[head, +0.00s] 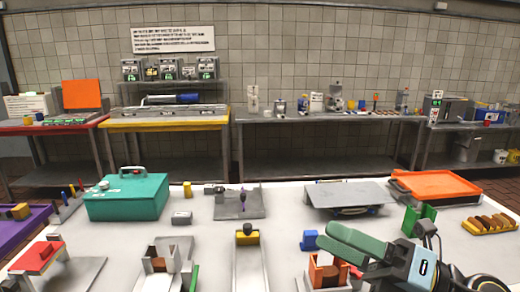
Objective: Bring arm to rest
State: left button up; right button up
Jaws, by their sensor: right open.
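My right gripper (333,240) is at the lower right, its arm coming in from the right edge. Its green fingers point left and are open, with nothing seen between them. It is above and in front of a small orange-brown box on a grey base (322,272), partly covering it; I cannot tell whether they touch. My left gripper is not in view.
The white table (290,205) holds a teal case (127,196), a grey plate (350,195), an orange tray (440,185), a yellow tray of brown pieces (490,224) and a blue block (309,240). Benches stand along the tiled wall. Bare tabletop shows around the middle.

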jog(key=w+d+f+m+t+h, duration=0.1)
jog(key=d+f+m+t+h, duration=0.1)
jog(key=d+f+m+h, duration=0.45)
jog(key=w+d+f+m+t+h, duration=0.1)
jog(key=d+f+m+t+h, duration=0.2)
jog(key=m+h, duration=0.75)
jog(key=w+d+f+m+t+h, duration=0.1)
jog(key=d+f+m+t+h, duration=0.15)
jog(key=f+m, duration=0.75)
jog(key=s+a+f+m+g, duration=0.1)
jog(key=s+f+m+g, duration=0.5)
jog(key=s, duration=0.4)
jog(key=s+a+f+m+g, duration=0.1)
jog(key=s+f+m+g, duration=0.2)
jog(key=s+f+g, duration=0.55)
jog(key=s+d+f, duration=0.1)
jog(key=s+f, duration=0.2)
jog(key=f, duration=2.1)
jog(key=s+d+f, duration=0.1)
jog(key=s+f, duration=0.6)
jog(key=s, duration=0.1)
jog(key=s+d+f, duration=0.2)
jog(key=s+f, duration=0.6)
jog(key=shift+s+d+g, duration=0.2)
jog(key=shift+d+g, duration=0.05)
jog(key=shift+g, duration=0.15)
